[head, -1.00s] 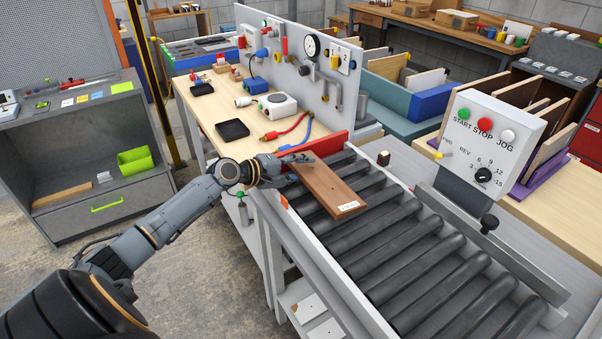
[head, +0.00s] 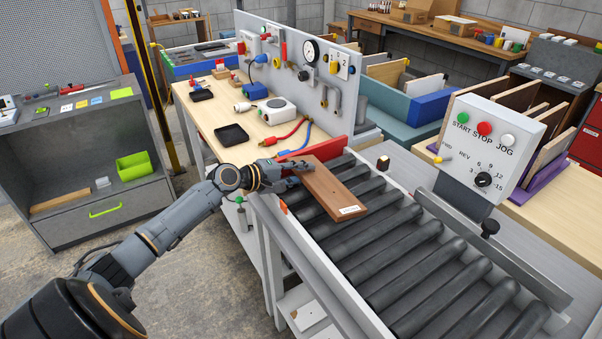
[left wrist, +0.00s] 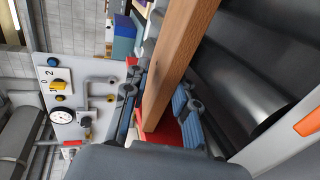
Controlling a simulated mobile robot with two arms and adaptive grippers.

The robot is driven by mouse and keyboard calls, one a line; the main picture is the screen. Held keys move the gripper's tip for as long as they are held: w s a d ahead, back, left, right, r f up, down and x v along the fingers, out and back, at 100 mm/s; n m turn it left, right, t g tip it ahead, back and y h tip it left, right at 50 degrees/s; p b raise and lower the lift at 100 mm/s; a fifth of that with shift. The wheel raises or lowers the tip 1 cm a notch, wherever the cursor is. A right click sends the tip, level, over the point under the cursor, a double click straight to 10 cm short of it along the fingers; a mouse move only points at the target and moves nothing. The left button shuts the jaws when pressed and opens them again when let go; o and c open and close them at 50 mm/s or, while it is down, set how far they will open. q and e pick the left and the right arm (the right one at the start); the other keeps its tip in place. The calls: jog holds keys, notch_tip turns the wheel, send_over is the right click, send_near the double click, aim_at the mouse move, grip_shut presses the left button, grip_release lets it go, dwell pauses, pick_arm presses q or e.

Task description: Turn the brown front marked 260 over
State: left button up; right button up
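The brown front (head: 330,190) lies flat on the roller conveyor, top face up, with a small white label near its near end. The label is too small to read. My left gripper (head: 296,168) is at the front's far left end, low beside the red stop. In the left wrist view, my left gripper (left wrist: 157,116) has its blue-padded fingers spread on either side of the brown front (left wrist: 178,60), which runs between them. A gap shows on the left finger's side; contact on the right side cannot be told. My right gripper is not in view.
The roller conveyor (head: 420,262) has free rollers toward the near right. A red stop (head: 318,149) crosses its far end. A control box (head: 492,135) stands on the right side. A workbench (head: 215,112) with a gauge panel (head: 295,60) lies beyond.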

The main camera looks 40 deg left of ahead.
pick_arm(q)
jog(key=shift+x, duration=1.1)
grip_shut()
jog(key=shift+s+d+f, duration=0.15)
jog(key=shift+f, duration=0.2)
jog(key=shift+r, duration=0.1)
jog(key=shift+r+p, duration=0.6)
jog(key=shift+r, duration=0.2)
jog(key=shift+r+p, duration=0.6)
jog(key=shift+r, duration=0.35)
